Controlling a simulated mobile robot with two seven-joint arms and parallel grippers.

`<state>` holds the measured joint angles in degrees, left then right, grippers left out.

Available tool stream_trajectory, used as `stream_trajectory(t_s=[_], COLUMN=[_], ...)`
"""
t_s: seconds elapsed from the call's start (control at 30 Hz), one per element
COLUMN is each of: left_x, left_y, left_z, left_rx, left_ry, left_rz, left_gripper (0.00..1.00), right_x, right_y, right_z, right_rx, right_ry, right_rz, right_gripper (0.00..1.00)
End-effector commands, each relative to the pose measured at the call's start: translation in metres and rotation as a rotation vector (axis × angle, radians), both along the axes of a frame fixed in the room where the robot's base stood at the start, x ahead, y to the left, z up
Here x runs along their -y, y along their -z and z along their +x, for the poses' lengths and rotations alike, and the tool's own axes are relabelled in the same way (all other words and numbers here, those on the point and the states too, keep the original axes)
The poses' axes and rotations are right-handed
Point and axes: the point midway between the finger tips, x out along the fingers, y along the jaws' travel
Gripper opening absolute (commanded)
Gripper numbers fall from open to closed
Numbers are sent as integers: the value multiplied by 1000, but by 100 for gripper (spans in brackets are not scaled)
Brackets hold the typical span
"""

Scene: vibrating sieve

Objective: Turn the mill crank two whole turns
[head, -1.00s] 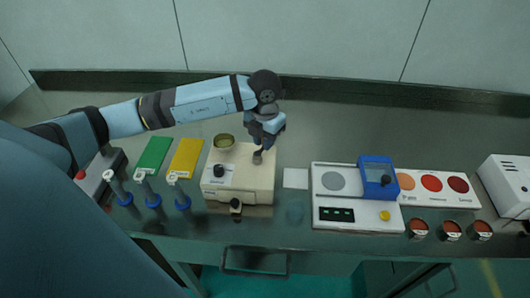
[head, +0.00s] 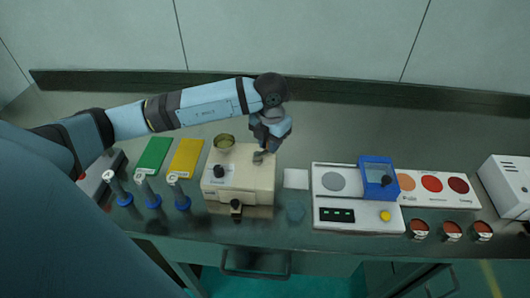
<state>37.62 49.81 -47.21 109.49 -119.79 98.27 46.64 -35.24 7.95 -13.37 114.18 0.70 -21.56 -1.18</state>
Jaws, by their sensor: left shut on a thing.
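The cream mill (head: 238,185) stands on the bench left of the middle, with a round olive bowl or hopper (head: 224,141) at its back left and a dark knob (head: 219,171) on its front left. My left gripper (head: 262,152) reaches down over the mill's right part and is shut on the crank (head: 258,158), which is mostly hidden by the fingers. The crank's handle is at the top right of the mill. My right gripper is not in view.
Green (head: 154,155) and yellow (head: 187,156) mats and several blue-based stands (head: 149,192) lie left of the mill. A white device with a blue box (head: 378,177) stands to the right, near red sample cups (head: 452,230). The bench behind is clear.

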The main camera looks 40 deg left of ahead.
Motion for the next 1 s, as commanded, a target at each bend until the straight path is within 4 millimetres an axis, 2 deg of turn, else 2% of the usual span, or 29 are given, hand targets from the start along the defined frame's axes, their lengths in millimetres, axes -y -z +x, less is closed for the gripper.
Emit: stream_trajectory(t_s=[0.5,0.53,0.63,1.0], left_x=[14,14,14,13], left_y=[0,0,0,-3], left_z=[-11,-11,-11,-11], left_rx=[4,4,3,1], left_ry=[1,0,0,0], left_rz=[-3,-3,-3,-1], left_gripper=[8,27,50,51], right_x=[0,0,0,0], right_y=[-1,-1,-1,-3], right_z=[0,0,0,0], right_rx=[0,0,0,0], right_ry=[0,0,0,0], right_rz=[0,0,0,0], right_gripper=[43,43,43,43])
